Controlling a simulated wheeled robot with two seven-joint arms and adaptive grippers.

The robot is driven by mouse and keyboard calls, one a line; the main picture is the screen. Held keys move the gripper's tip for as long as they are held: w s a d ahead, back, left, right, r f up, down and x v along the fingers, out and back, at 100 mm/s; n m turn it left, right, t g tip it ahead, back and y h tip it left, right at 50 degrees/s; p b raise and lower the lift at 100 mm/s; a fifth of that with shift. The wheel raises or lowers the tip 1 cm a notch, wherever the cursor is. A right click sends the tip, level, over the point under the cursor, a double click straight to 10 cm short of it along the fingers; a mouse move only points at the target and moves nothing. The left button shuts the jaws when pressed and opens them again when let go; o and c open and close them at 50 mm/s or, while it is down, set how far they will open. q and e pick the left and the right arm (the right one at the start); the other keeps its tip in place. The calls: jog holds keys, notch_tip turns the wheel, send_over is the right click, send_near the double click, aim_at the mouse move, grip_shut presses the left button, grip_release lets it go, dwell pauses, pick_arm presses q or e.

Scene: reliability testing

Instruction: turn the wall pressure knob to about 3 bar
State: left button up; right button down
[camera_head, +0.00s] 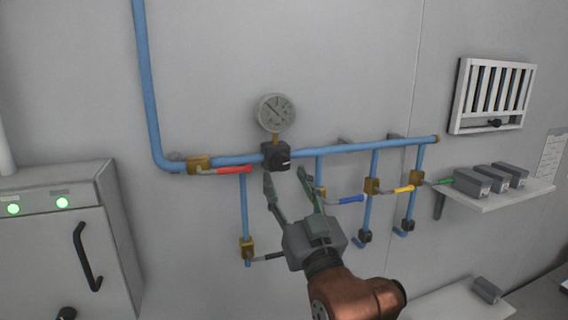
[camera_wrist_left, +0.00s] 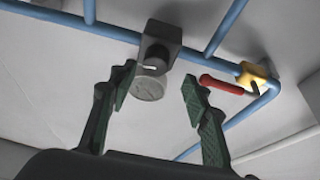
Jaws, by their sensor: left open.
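The black pressure knob (camera_head: 281,157) sits on the blue wall pipe, directly below a round pressure gauge (camera_head: 276,113). The gauge needle slants, but its figures are too small to read. My left gripper (camera_head: 285,176) is open, its fingers pointing up at the wall just below the knob. In the left wrist view the knob (camera_wrist_left: 156,54) with a pale mark on its face lies beyond the open fingertips (camera_wrist_left: 159,78), between and slightly above them. The gauge (camera_wrist_left: 148,87) shows between the fingers there. Nothing is held, and contact with the knob is not visible. My right gripper is out of view.
A red valve lever (camera_head: 233,170) is left of the knob; blue (camera_head: 350,199) and yellow (camera_head: 403,189) levers are right. A black lever (camera_head: 268,257) is lower left. A cabinet (camera_head: 62,240) stands left; a shelf (camera_head: 505,196) with grey boxes is right.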

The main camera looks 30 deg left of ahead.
aim_at(283, 166)
pick_arm(q)
jog(key=shift+w+a+r+p, duration=0.25)
jog(key=shift+w+a, duration=0.15)
jog(key=shift+w, duration=0.2)
jog(key=shift+w+a+r+p, duration=0.2)
jog(key=shift+w+a, duration=0.15)
jog(key=shift+w, duration=0.2)
jog(key=shift+w+a+r, duration=0.2)
jog(key=shift+w+a, duration=0.15)
jog(key=shift+a, duration=0.1)
jog(key=shift+c, duration=1.3)
jog(key=c, duration=0.9)
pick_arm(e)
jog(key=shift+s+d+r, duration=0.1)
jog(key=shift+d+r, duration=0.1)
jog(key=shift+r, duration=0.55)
